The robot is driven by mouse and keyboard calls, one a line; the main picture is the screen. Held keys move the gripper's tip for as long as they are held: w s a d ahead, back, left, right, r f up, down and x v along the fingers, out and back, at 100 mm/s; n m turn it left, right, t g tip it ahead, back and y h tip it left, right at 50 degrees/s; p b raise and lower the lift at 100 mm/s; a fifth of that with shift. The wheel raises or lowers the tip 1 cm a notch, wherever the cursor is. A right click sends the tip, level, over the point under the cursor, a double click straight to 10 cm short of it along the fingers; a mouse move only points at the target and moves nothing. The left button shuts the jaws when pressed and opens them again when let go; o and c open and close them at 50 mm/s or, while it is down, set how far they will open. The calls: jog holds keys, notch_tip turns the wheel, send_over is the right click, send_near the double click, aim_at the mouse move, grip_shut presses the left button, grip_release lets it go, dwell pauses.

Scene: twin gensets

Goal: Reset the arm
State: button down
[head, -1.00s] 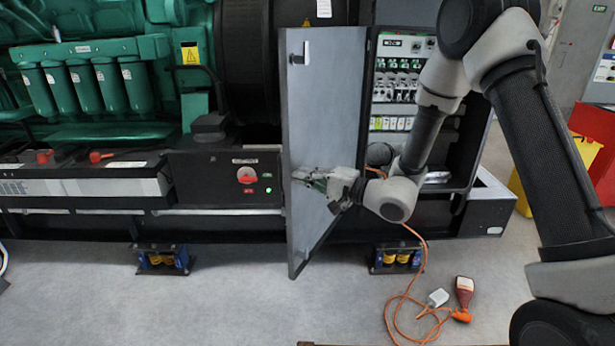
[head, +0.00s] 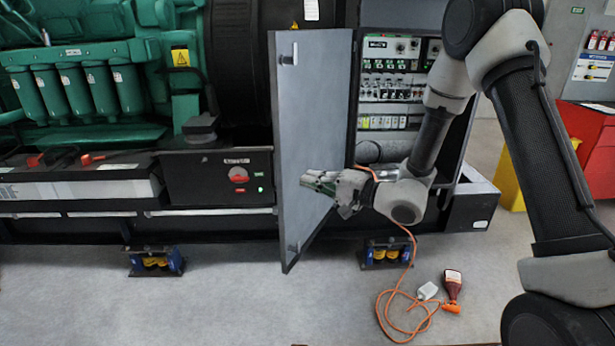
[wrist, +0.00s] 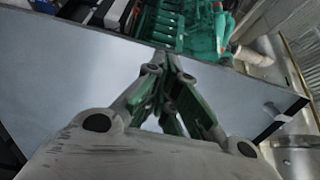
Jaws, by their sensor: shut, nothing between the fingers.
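My gripper (head: 320,183) is shut and empty. In the head view it points left, in front of the grey cabinet door (head: 308,110), which stands open. I cannot tell whether the fingertips touch the door. In the wrist view my gripper (wrist: 168,75) has its green-padded fingers together at the tips, with the door's pale panel (wrist: 70,75) behind and around them. My arm comes down from the upper right and bends back to the left in front of the open cabinet (head: 393,90).
The green genset (head: 90,60) stands at the left. An orange cable (head: 385,300), a white plug box (head: 428,291) and a red-brown bottle-like item (head: 452,288) lie on the floor. A yellow bin (head: 508,180) and a red cabinet (head: 590,140) stand at the right. The front floor is mostly clear.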

jog(key=s+d+f+m+g, duration=0.1)
jog(key=s+f+g, duration=0.15)
jog(key=s, duration=0.55)
jog(key=s+d+f+m+g, duration=0.15)
jog(key=s+g, duration=0.25)
jog(key=s, duration=0.4)
jog(key=s+d+r+n+g+h, duration=0.1)
jog(key=s+d+n+g+h, duration=0.4)
jog(key=s+d, duration=0.45)
jog(key=s+d+r+n+t+h, duration=0.15)
jog(key=d+h, duration=0.25)
jog(key=d, duration=0.4)
jog(key=d+r+h, duration=0.3)
jog(key=d+h, duration=0.1)
jog(key=d, duration=0.4)
jog(key=d+r+t+h, duration=0.1)
jog(key=d+r+t, duration=0.2)
jog(key=r, duration=0.3)
jog(key=d+r+n+t+h, duration=0.1)
jog(key=d+r+t+h, duration=0.1)
jog(key=d+r, duration=0.3)
jog(key=shift+s+r+t, duration=0.3)
jog(key=shift+r+t, duration=0.45)
jog(key=shift+t, duration=0.05)
